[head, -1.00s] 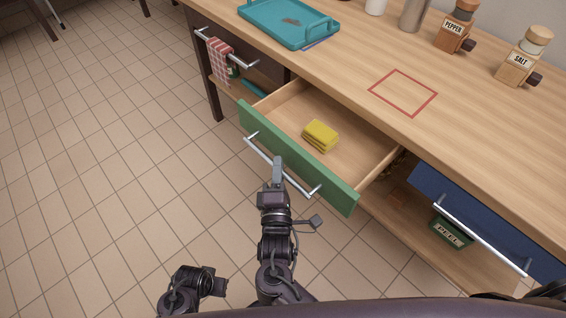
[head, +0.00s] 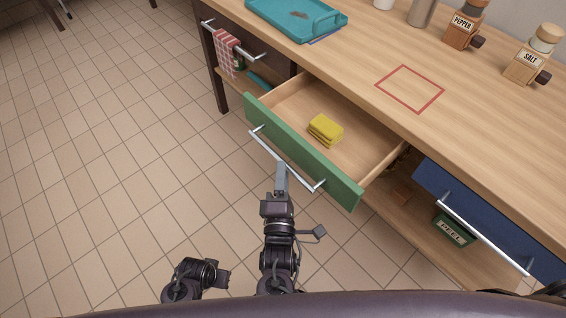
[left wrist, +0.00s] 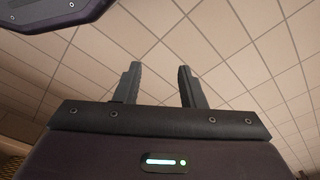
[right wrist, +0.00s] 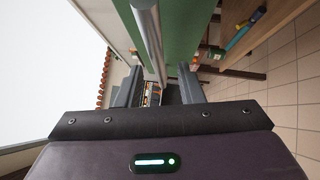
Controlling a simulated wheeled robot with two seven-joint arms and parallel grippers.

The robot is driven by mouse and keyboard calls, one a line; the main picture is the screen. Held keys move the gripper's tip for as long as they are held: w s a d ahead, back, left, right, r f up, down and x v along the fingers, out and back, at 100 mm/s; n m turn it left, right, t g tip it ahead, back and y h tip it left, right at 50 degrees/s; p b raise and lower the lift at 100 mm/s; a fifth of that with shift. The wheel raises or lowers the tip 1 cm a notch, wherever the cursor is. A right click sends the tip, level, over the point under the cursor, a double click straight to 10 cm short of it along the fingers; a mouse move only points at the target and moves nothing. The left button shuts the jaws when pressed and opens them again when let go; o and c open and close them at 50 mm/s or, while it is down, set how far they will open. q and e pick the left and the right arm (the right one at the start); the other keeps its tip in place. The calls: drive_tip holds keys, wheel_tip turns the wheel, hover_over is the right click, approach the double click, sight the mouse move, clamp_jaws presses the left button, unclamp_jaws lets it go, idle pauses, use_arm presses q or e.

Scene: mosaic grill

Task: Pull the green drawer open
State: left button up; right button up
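The green drawer (head: 300,150) is pulled out from the wooden counter, and its inside is visible. A yellow sponge-like block (head: 325,130) lies in it. The silver bar handle (head: 262,143) runs along the green front. My right gripper (head: 281,177) is at the handle's middle on the near side. In the right wrist view the right fingers (right wrist: 160,88) are spread apart, with the handle bar (right wrist: 148,35) running up from the gap between them; contact is unclear. My left gripper (left wrist: 158,85) is open and empty over floor tiles.
A blue drawer (head: 490,215) is at the right, above a green crate marked PEEL (head: 454,231). A dark drawer with a checked towel (head: 227,50) is at the left. The counter holds a teal tray (head: 290,18), pepper mill (head: 463,30) and salt mill (head: 530,62). Floor at left is clear.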

use_arm(q)
drive_tip(key=shift+w+a+f, duration=0.15)
drive_tip(key=shift+f, duration=0.3)
use_arm(e)
drive_tip(key=s, duration=0.4)
drive_tip(key=shift+s+a+f, duration=0.1)
drive_tip(key=shift+a+f, duration=0.15)
drive_tip(key=shift+f, duration=0.05)
